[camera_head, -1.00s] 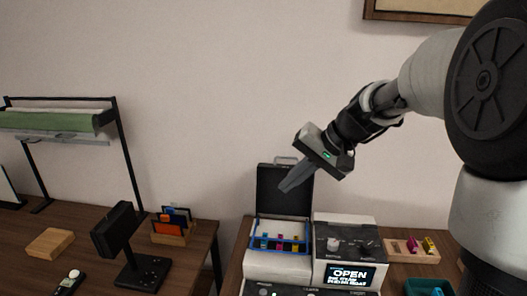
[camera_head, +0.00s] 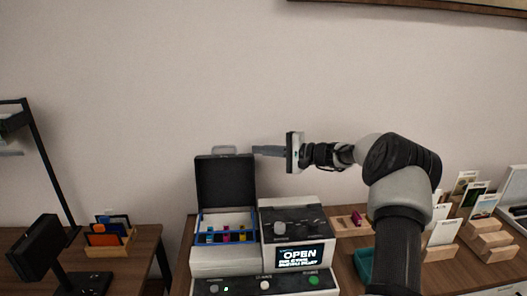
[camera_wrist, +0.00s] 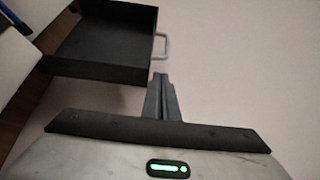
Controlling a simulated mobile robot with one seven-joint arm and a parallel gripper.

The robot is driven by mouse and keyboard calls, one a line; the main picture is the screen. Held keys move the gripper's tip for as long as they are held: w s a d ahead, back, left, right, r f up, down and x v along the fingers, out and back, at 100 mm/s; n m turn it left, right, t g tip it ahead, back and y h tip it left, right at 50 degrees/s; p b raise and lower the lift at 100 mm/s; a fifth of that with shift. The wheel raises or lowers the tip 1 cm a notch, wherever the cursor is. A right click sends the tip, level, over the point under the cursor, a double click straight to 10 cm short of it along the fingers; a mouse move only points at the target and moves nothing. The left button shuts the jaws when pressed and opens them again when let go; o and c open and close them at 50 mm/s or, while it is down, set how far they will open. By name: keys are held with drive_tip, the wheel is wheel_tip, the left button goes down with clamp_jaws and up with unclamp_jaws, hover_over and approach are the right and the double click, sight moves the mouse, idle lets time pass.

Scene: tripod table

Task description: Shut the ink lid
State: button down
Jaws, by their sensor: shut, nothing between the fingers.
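The ink lid (camera_head: 225,181) is a dark panel standing upright at the back of the printer's left bay, with a light handle (camera_head: 223,150) on its top edge. In the wrist view the dark, hollow lid (camera_wrist: 108,45) is at the upper left, with its handle (camera_wrist: 159,47) at its right side. The open bay of the printer (camera_head: 222,262) shows several coloured ink pieces inside a blue frame (camera_head: 257,224). The display (camera_head: 298,255) reads OPEN. My gripper (camera_head: 256,151) is shut and empty, just right of the lid's top right corner. In the wrist view its fingertips (camera_wrist: 160,78) are close to the handle, apparently apart from it.
A black stand (camera_head: 38,250) and a card holder (camera_head: 108,245) are on the left table. A wooden tray (camera_head: 345,226), a teal bin (camera_head: 363,262) and card racks (camera_head: 487,241) are on the right. The wall above the lid is bare.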

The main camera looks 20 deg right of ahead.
drive_tip(key=x, duration=0.6)
drive_tip(key=shift+w+a, duration=0.1)
drive_tip(key=shift+a, duration=0.05)
drive_tip(key=shift+f, duration=0.1)
